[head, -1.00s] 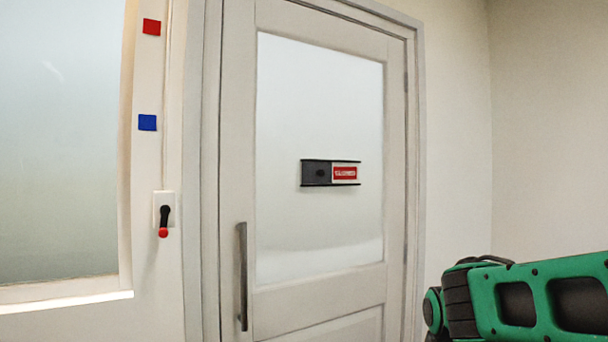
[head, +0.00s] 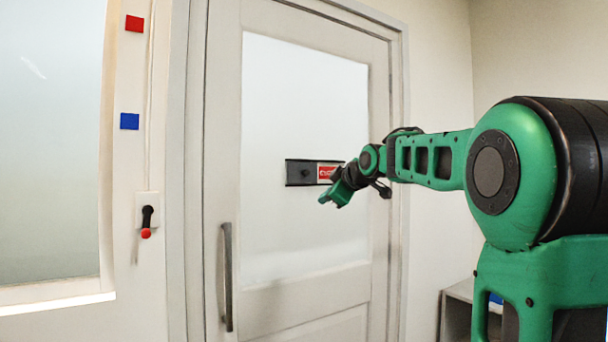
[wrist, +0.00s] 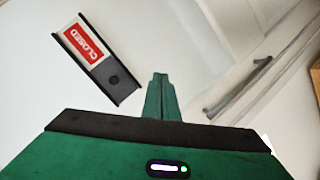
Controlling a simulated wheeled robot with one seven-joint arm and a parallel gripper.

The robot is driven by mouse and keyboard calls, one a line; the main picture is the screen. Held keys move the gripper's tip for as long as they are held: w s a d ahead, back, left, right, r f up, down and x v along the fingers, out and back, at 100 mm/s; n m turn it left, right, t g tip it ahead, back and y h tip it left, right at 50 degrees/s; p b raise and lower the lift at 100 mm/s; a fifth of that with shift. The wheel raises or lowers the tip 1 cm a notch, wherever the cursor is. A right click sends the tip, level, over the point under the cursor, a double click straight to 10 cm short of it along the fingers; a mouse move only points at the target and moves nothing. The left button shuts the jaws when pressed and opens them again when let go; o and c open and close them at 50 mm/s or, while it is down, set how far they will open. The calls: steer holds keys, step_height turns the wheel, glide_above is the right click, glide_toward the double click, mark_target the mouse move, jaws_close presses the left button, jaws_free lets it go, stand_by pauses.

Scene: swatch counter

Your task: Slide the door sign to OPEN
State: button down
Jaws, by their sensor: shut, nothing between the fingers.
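The door sign (head: 302,173) is mounted on the door's pale glass panel. It has a dark slider plate with a round knob on the left and a red and white label on the right. In the wrist view the sign (wrist: 97,58) shows tilted at the upper left, its label reading CLOSED. My gripper (head: 338,196) is in front of the sign's right end and slightly below it, covering part of the label in the head view. In the wrist view my gripper (wrist: 160,80) is shut and empty, to the right of the sign's knob. Contact with the door cannot be told.
The door (head: 300,290) is shut, with a vertical bar handle (head: 227,277) at its left. A wall switch with a red-tipped lever (head: 147,220) is left of the frame. Red (head: 134,23) and blue (head: 129,121) swatches are on the wall. A grey shelf (head: 458,312) stands at lower right.

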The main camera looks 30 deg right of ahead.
steer(key=w+a+r+n+t+y, duration=0.1)
steer(key=w+r+n+t, duration=0.2)
steer(key=r, duration=0.8)
steer(key=shift+w+n, duration=0.9)
steer(key=shift+w, duration=0.25)
steer(key=shift+w+a, duration=0.1)
glide_toward(297, 170)
steer(key=w+a, duration=0.3)
steer(key=d, duration=0.1)
steer(key=w+d, duration=0.1)
steer(key=shift+d+f, duration=0.1)
steer(key=shift+d, duration=0.15)
steer(key=shift+w+d+f, duration=0.2)
steer(key=shift+d+f, duration=0.1)
steer(key=shift+d, duration=0.15)
steer(key=shift+y, duration=0.3)
